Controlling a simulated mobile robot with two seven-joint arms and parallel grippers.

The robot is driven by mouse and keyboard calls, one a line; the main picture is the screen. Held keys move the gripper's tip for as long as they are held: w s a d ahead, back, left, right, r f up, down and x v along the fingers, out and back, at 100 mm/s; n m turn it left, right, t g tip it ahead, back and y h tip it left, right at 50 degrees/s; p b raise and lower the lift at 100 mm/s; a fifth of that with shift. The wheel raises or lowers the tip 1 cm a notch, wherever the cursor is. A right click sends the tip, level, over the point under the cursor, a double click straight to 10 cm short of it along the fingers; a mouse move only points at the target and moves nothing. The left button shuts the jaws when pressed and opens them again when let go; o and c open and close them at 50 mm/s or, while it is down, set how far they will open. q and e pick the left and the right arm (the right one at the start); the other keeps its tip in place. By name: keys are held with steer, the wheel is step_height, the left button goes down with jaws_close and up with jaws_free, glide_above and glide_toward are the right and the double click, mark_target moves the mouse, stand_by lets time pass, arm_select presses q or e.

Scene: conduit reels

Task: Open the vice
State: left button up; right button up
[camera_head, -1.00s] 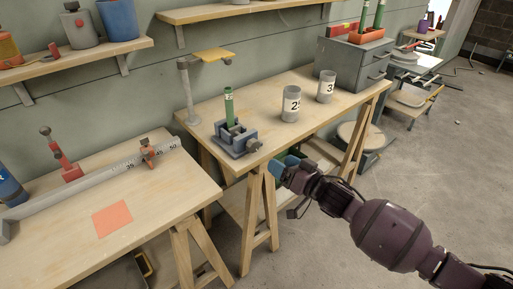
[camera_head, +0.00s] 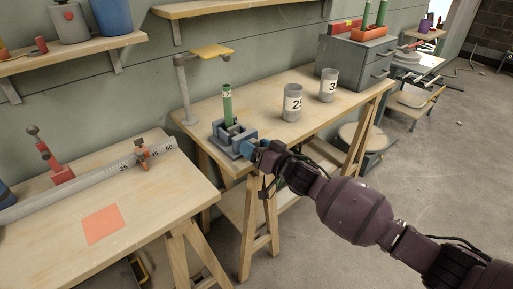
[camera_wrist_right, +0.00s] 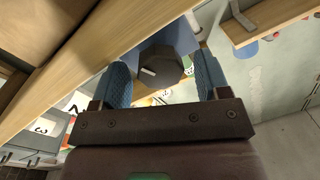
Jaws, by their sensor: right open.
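The blue-grey vice (camera_head: 234,139) sits near the front edge of the middle workbench, with a green labelled tube (camera_head: 227,104) standing upright in it. My right gripper (camera_head: 257,149) is at the vice's front end. In the right wrist view, the two blue fingers of the right gripper (camera_wrist_right: 165,80) are apart, one on each side of the dark vice knob (camera_wrist_right: 160,68). I cannot tell whether the fingers touch the knob. In the head view the gripper hides the knob. My left gripper is in neither view.
Two numbered grey cups, one (camera_head: 292,103) and another (camera_head: 328,85), stand right of the vice on the workbench (camera_head: 262,112). A post with a small yellow top (camera_head: 211,51) stands behind it. A left bench (camera_head: 150,195) carries a measuring rail (camera_head: 95,176).

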steer(key=c, duration=0.9)
steer(key=shift+r, duration=0.1)
